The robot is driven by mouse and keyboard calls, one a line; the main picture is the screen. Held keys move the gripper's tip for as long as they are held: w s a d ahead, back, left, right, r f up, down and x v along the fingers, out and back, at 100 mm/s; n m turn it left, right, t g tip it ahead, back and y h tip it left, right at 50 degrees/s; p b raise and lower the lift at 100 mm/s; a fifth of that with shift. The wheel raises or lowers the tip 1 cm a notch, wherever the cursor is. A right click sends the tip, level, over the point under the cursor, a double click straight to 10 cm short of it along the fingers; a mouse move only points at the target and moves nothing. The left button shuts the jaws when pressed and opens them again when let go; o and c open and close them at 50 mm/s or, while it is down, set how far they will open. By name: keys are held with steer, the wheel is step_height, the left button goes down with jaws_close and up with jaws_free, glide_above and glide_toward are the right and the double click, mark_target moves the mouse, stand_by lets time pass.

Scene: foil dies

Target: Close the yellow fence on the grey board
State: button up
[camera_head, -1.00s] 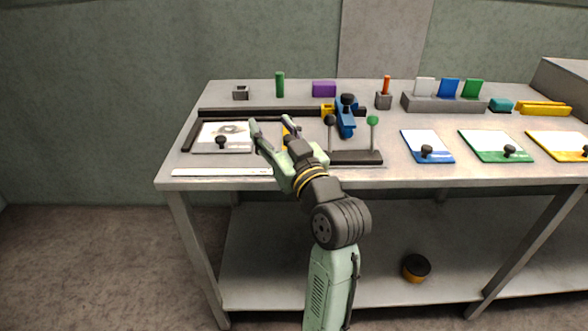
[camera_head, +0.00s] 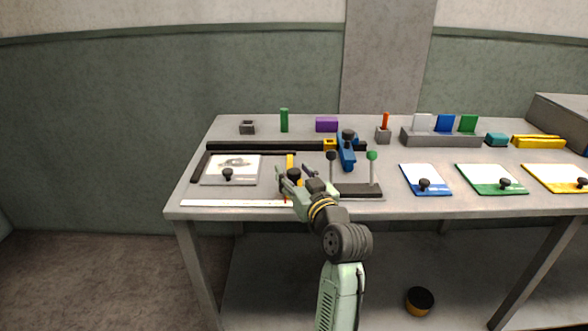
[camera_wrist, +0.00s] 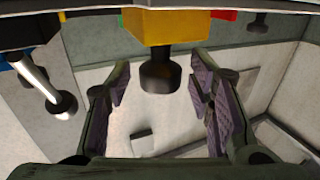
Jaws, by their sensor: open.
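The grey board (camera_head: 209,181) lies flat at the left of the table, with a white sheet bearing a grey picture and a black knob (camera_head: 227,174) at its front. The yellow fence (camera_head: 290,160) stands to the right of the board, with a gap between them. My gripper (camera_head: 293,177) is at the fence's black knob. In the wrist view the fence shows as a yellow block (camera_wrist: 160,25) whose black knob (camera_wrist: 160,73) hangs between the open fingers, with space on both sides. My gripper hides the fence's front part in the head view.
Black rails (camera_head: 197,165) border the board at the left and back. A white ruler (camera_head: 235,203) lies along the front edge. A blue clamp (camera_head: 347,153) and two knobbed levers, black (camera_head: 331,156) and green (camera_head: 372,156), stand right of the fence. Coloured-edged plates (camera_head: 425,179) lie farther right.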

steer(key=shift+w+a, duration=0.1)
steer(key=shift+w, duration=0.2)
steer(key=shift+c, duration=0.5)
jaws_close()
